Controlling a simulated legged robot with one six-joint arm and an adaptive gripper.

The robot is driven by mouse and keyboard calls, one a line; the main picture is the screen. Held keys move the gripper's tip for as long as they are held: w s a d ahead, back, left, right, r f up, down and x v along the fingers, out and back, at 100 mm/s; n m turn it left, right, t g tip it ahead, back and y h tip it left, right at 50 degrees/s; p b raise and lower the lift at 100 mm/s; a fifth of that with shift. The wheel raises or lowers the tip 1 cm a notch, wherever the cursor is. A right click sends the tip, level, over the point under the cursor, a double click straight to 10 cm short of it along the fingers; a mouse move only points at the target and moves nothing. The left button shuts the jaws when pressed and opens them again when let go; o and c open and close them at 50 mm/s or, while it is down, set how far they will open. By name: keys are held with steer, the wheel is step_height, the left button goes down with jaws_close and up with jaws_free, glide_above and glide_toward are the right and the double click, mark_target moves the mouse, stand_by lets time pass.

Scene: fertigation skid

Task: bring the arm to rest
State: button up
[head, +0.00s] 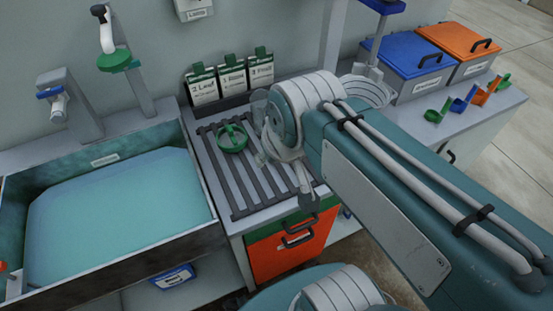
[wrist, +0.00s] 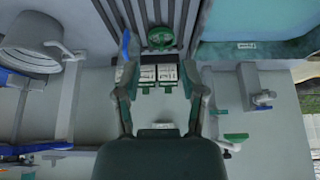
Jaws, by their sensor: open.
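My arm reaches from the right edge of the head view to the slatted rack. My gripper shows in the wrist view (wrist: 160,62) with its two fingers spread wide apart and nothing between them. In the head view the wrist and arm link hide much of it.
A basin of blue-green liquid (head: 120,200) is on the left, with taps behind it. Labelled cards (head: 232,80) stand behind the rack. A blue-lidded box (head: 405,65) and an orange-lidded box (head: 460,45) stand at the back right. An orange drawer (head: 292,245) is below the rack.

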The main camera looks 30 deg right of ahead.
steer(key=shift+s+f, duration=0.25)
steer(key=shift+s, duration=0.25)
steer(key=shift+s+f, duration=0.2)
steer(key=shift+s, duration=0.3)
